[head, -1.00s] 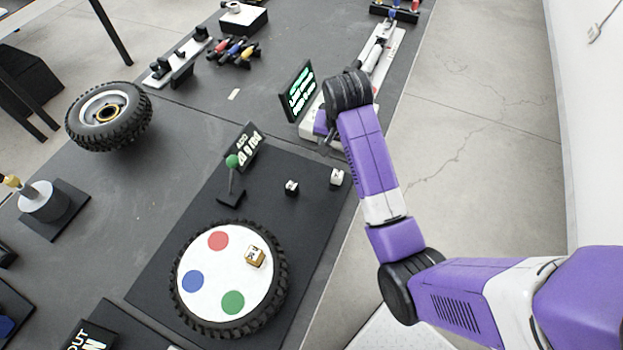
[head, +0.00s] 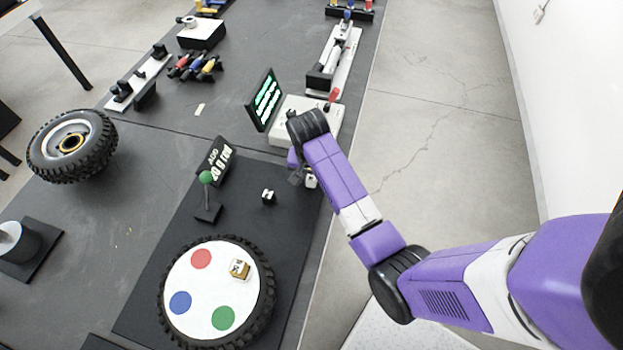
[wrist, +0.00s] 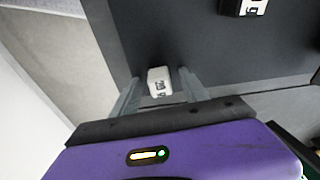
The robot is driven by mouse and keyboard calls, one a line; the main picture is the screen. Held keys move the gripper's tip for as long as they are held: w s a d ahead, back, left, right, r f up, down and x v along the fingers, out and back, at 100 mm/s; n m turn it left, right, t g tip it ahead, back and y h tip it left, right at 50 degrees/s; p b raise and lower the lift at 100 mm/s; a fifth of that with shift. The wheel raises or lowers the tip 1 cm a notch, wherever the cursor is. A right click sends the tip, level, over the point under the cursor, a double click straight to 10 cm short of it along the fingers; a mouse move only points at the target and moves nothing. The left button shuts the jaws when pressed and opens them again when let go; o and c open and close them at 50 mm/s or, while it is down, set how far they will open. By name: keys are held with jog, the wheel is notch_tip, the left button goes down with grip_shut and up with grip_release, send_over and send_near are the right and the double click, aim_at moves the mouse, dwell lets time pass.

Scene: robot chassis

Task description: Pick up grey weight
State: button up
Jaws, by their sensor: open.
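The grey weight (head: 311,179) is a small pale cube with dark markings near the right edge of the dark mat, partly hidden by my gripper in the head view. In the wrist view the grey weight (wrist: 159,82) shows between the two fingers. My gripper (head: 298,178) is open at the weight, with one finger on each side of it (wrist: 158,88). I cannot tell whether either finger touches it.
A black weight (head: 268,196) lies left of the grey one; it also shows in the wrist view (wrist: 243,6). A gold weight (head: 240,270) rests on the white disc (head: 205,280) inside a tyre. A green-knobbed lever (head: 206,192) and a sign (head: 215,160) stand nearby.

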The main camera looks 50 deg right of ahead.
grip_shut()
jog(key=shift+r, duration=0.15)
